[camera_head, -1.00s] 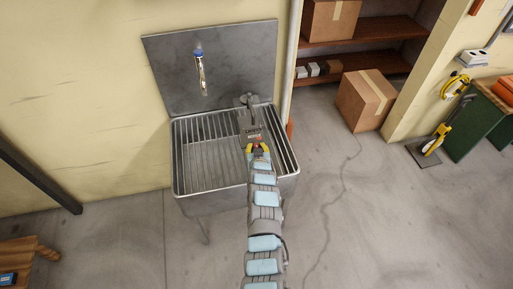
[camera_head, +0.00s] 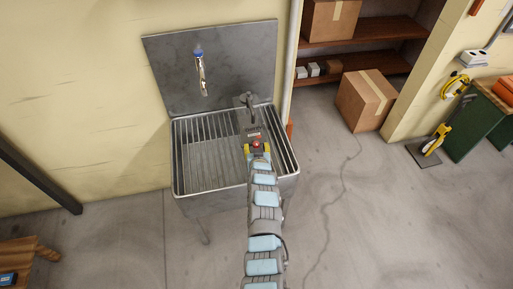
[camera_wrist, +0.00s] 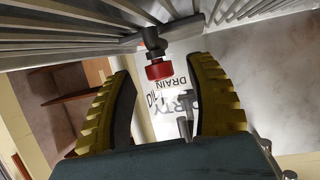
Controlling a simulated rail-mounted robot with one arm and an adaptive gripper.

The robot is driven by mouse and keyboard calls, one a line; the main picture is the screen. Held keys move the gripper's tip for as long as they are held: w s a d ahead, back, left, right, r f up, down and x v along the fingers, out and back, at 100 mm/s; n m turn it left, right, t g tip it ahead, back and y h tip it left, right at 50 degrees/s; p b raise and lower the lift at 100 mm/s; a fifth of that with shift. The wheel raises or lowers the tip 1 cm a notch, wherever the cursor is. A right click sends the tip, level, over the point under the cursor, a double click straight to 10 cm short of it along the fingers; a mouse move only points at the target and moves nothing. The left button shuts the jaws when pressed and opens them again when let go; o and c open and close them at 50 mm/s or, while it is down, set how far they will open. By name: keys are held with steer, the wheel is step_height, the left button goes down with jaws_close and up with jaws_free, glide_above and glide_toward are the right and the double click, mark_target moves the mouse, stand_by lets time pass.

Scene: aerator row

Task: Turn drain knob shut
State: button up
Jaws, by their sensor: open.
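The red knob (camera_wrist: 158,70) hangs on a dark fitting near the metal slats in the wrist view. Behind it a pale label (camera_wrist: 175,92) carries partly hidden text including "DRAIN". In the head view a small red round part (camera_head: 256,145) shows at the front of a grey lettered piece (camera_head: 253,128) on the right of the sink. My gripper (camera_head: 257,150) is there, its yellow fingers on either side. In the wrist view my gripper (camera_wrist: 163,92) is open, its fingers spread wide. The knob lies between and beyond the fingertips, apart from both.
The steel sink (camera_head: 184,192) has a slatted top and a back panel (camera_head: 225,70) with a blue-topped tap (camera_head: 200,72). A pipe (camera_head: 291,65) runs beside it. A cardboard box (camera_head: 364,104) stands farther right. The floor in front is mostly clear.

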steer(key=shift+s, duration=0.1)
steer(key=shift+s+r, duration=0.15)
steer(key=shift+s, duration=0.05)
steer(key=shift+s+d+r, duration=0.1)
steer(key=shift+s, duration=0.5)
steer(key=shift+v, duration=5.05)
steer(key=shift+r, duration=0.1)
